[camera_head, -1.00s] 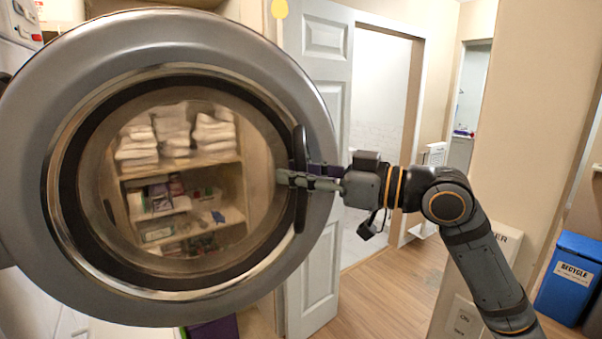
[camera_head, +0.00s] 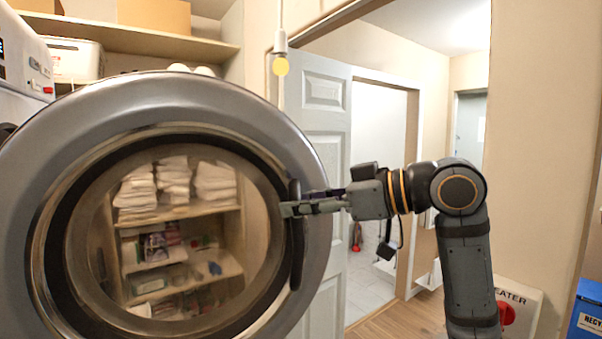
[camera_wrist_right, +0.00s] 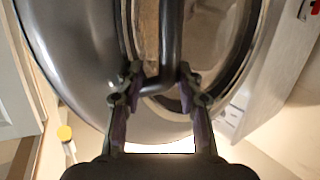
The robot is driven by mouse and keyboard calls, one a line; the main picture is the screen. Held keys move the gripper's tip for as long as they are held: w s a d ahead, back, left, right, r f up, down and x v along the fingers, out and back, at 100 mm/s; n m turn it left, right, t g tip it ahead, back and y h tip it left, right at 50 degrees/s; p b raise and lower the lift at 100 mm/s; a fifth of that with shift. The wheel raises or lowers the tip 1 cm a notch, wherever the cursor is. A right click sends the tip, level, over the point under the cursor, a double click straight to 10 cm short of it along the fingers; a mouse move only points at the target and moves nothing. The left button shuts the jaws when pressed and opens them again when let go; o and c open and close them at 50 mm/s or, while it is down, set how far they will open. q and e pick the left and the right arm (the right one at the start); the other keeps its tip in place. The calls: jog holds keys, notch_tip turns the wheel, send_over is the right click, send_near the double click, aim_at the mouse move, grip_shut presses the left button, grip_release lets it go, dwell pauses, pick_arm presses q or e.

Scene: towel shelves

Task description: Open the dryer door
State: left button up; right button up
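The dryer door (camera_head: 85,117) is a round grey ring with a glass window, swung open toward me on the left of the head view. Its dark curved handle (camera_head: 297,245) is on the right side of the ring. My right gripper (camera_head: 291,209) reaches in from the right at the handle. In the right wrist view, the gripper's fingers (camera_wrist_right: 159,74) are spread on either side of the handle bar (camera_wrist_right: 172,40), with a visible gap, so they look open around it. My left gripper is not in view.
Through the glass, shelves with folded towels (camera_head: 175,180) show. A white panelled door (camera_head: 323,130) and a doorway stand behind my right arm. A light bulb (camera_head: 281,66) hangs above. A blue recycle bin (camera_head: 588,315) and a white box (camera_head: 520,300) are at lower right.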

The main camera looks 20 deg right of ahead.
jog(key=r, duration=0.2)
jog(key=r+t+y, duration=0.1)
jog(key=r, duration=0.1)
jog(key=s+r+y, duration=0.1)
jog(key=r, duration=0.1)
jog(key=shift+a+r+t, duration=0.1)
jog(key=shift+a+t, duration=0.25)
jog(key=shift+t, duration=0.05)
notch_tip(320, 180, down, 5)
jog(key=g+h, duration=0.1)
jog(key=h, duration=0.1)
jog(key=s+d+b, duration=0.4)
jog(key=s+b, duration=0.3)
jog(key=s, duration=0.5)
jog(key=shift+d+f+g+b, duration=0.25)
jog(key=shift+d+g+b, duration=0.05)
jog(key=shift+d+b, duration=0.1)
jog(key=shift+w+a, duration=0.15)
jog(key=shift+w, duration=0.05)
jog(key=shift+s, duration=0.1)
